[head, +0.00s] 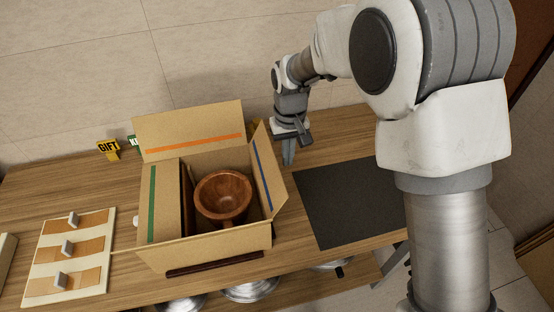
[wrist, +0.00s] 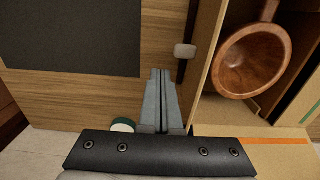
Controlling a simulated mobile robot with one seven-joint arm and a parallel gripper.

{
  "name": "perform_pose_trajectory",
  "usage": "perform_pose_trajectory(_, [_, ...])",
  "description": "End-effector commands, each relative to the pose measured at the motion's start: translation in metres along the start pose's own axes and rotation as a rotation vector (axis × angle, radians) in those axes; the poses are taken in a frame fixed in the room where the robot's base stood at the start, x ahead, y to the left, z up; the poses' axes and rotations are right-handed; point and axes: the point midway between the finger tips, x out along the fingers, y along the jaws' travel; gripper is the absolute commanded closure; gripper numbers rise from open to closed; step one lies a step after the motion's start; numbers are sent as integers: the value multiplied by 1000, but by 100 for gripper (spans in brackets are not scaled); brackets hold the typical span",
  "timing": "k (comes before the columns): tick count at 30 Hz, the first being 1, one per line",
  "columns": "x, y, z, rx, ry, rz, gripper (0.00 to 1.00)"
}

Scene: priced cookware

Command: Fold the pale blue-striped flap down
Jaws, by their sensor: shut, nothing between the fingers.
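The cardboard box (head: 203,248) stands open on the wooden counter. Its pale flap with a blue stripe (head: 264,176) stands up on the right side, leaning outward. In the wrist view this flap (wrist: 207,65) shows nearly edge-on, right of my fingers. My gripper (head: 288,160) is shut and empty, pointing down just outside the flap near its back end. In the wrist view its fingers (wrist: 161,98) are together, with a gap to the flap. The orange-striped flap (head: 190,130) stands up at the back. The green-striped flap (head: 162,202) lies folded inward on the left.
A brown wooden bowl (head: 223,195) sits inside the box. A dark mat (head: 350,200) lies to the right. A board with several grey knobs (head: 70,258) lies left. A yellow GIFT sign (head: 109,148) stands behind. A round white-and-green object (wrist: 122,125) is beside my fingers.

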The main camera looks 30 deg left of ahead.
Motion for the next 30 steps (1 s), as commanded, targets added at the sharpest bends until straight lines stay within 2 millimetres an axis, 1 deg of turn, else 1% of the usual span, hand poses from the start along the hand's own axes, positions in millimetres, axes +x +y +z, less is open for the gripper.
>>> perform_pose_trajectory(10, [0, -2, 0, -1, 0, 0, 100])
perform_pose_trajectory(23, [0, -23, 0, -1, 0, 0, 100])
perform_pose_trajectory(30, [-4, -28, 0, -2, 0, 0, 100])
